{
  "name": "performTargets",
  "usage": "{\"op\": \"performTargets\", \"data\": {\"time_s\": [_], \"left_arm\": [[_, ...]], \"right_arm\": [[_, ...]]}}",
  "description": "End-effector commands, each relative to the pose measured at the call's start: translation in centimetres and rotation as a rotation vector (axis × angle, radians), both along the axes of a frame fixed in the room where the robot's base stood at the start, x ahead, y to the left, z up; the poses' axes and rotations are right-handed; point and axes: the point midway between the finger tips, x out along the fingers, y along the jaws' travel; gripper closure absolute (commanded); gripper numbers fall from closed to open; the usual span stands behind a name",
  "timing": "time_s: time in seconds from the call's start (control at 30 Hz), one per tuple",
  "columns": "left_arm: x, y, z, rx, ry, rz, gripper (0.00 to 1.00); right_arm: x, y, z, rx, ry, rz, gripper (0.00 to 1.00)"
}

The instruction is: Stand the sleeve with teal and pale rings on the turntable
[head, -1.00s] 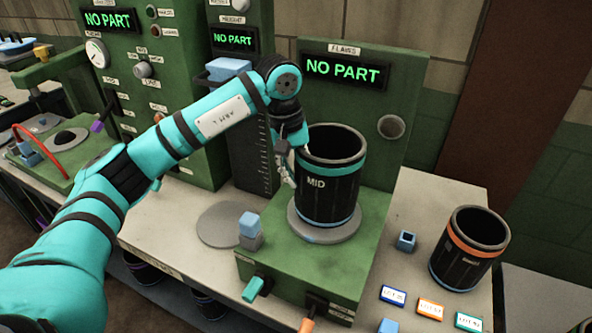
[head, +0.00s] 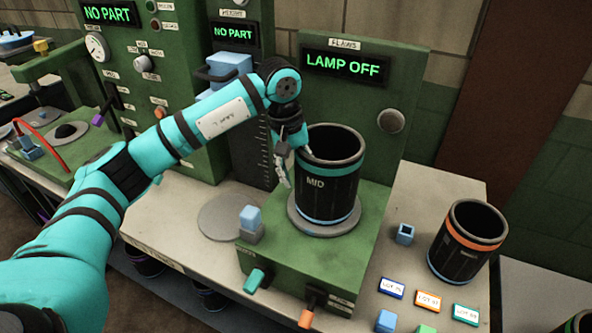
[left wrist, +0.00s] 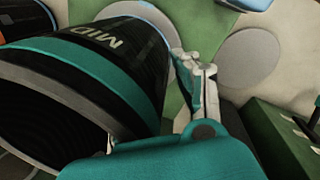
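The black sleeve marked MID (head: 326,200), with a teal ring near its top and a pale blue ring near its foot, stands upright on the grey turntable (head: 335,229) of the green flaws station. In the left wrist view the sleeve (left wrist: 110,75) fills the left side, its mouth toward the camera. My left gripper (head: 294,163) is at the sleeve's left rim, one finger over the mouth and one outside the wall. The outer finger (left wrist: 197,85) looks apart from the wall, so the gripper appears open. My right gripper is not in view.
The flaws display (head: 346,64) reads LAMP OFF. Teal and orange levers (head: 308,312) stick out in front. A height gauge (head: 247,130) stands behind my arm.

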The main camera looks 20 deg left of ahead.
Motion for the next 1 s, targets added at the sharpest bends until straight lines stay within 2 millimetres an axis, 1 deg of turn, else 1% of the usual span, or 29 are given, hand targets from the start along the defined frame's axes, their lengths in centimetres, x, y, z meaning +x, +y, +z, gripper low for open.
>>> {"op": "performTargets", "data": {"time_s": [0.07,0.17,0.4,0.6,0.7,0.8,1.0], "left_arm": [[0.0,0.0,0.6,-0.001,-0.003,0.000,0.68],[0.0,0.2,2.0,-0.001,-0.006,0.001,0.68],[-0.4,0.8,7.2,-0.001,-0.006,0.000,0.68],[-0.7,1.2,10.6,-0.001,-0.003,0.001,0.68],[-0.8,1.3,11.5,0.000,-0.001,0.000,0.68],[-0.9,1.3,12.0,-0.001,-0.001,-0.001,0.68],[-0.9,1.4,12.0,-0.001,0.000,-0.001,0.68]], "right_arm": [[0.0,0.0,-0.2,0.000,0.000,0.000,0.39],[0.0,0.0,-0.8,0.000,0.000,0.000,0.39],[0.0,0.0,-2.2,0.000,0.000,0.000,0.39],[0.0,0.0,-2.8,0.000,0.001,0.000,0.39],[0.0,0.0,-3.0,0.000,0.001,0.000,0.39],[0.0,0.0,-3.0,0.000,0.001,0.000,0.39],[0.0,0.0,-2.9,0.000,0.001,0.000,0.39]]}}
